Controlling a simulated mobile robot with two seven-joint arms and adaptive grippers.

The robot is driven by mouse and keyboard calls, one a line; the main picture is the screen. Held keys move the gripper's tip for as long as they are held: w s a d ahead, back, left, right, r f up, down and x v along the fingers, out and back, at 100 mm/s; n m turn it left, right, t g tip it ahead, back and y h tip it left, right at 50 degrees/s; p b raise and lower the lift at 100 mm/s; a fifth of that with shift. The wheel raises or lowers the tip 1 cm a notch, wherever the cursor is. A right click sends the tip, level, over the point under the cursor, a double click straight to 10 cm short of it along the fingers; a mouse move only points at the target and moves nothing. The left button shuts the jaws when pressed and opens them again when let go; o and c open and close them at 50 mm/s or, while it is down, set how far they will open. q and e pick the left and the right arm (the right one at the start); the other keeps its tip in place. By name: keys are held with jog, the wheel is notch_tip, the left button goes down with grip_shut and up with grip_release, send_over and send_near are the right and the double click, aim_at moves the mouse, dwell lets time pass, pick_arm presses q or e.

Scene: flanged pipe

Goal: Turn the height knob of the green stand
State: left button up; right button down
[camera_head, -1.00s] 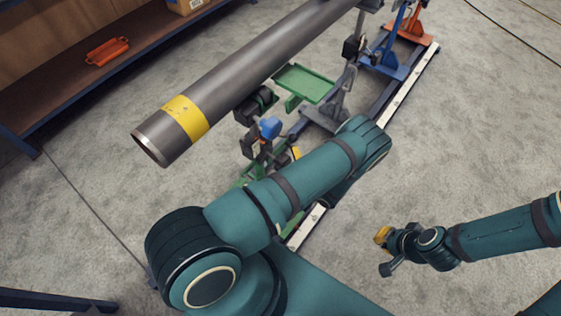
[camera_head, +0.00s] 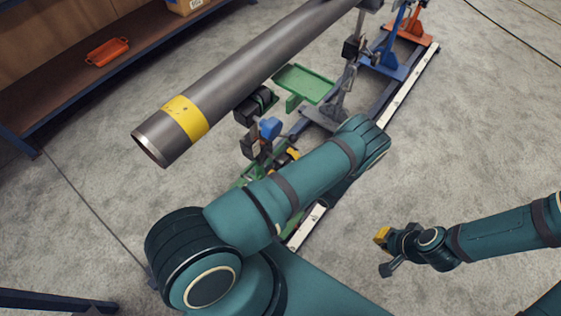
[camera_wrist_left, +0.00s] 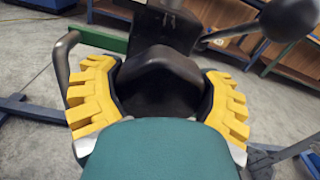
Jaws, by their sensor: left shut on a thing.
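The green stand (camera_head: 245,176) is under the near end of the pipe, mostly hidden behind my left arm in the head view. My left gripper (camera_head: 283,158) is beside its post, with a yellow finger pad showing. In the left wrist view, the yellow-padded fingers of my left gripper (camera_wrist_left: 160,98) are shut around a black lobed knob (camera_wrist_left: 160,75), one on each side. The knob is hidden in the head view. My right gripper (camera_head: 386,253) is low at the right, away from the stand, with its fingers spread and nothing between them.
A grey pipe (camera_head: 255,62) with a yellow band lies over the stands. A green tray (camera_head: 304,82), a blue stand (camera_head: 387,63) and an orange stand (camera_head: 411,27) stand along the rail (camera_head: 398,92). A shelf (camera_head: 130,60) is at the left. Floor at right is clear.

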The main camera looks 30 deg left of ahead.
pick_arm(q)
jog(key=m, duration=0.5)
jog(key=shift+m, duration=0.4)
jog(key=m, duration=0.5)
jog(key=shift+w, duration=0.1)
jog(key=m, duration=0.5)
jog(key=shift+m, duration=0.4)
jog(key=m, duration=0.4)
jog(key=shift+m, duration=0.4)
jog(key=shift+m, duration=0.3)
jog(key=o, duration=1.1)
